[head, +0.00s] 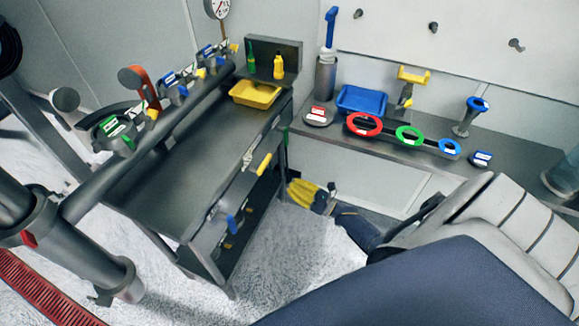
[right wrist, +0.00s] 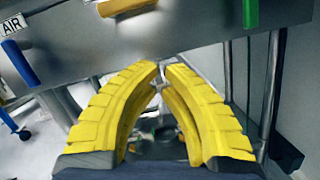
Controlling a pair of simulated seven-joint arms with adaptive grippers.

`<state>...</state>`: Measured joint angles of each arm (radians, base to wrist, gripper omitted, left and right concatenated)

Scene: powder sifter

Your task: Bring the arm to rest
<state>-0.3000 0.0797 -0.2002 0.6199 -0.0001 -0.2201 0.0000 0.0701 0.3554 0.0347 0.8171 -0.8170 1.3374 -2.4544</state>
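My right arm enters the head view from the lower right, with a white ridged sleeve and dark blue sections. Its yellow-fingered right gripper (head: 311,196) is in front of the right side of the dark workbench (head: 190,185), over the gap between bench and counter. In the right wrist view the two yellow fingers of the right gripper (right wrist: 161,68) curve inward and their tips come together. Nothing is held between them. My left arm and gripper do not show in the head view.
The wall counter (head: 390,145) holds a blue tray (head: 361,100), a red ring (head: 364,124) and a green ring (head: 409,135). A yellow tray (head: 255,94) is on the bench. An orange-yellow handle (right wrist: 125,6) and a blue handle (right wrist: 20,62) stick out near the gripper.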

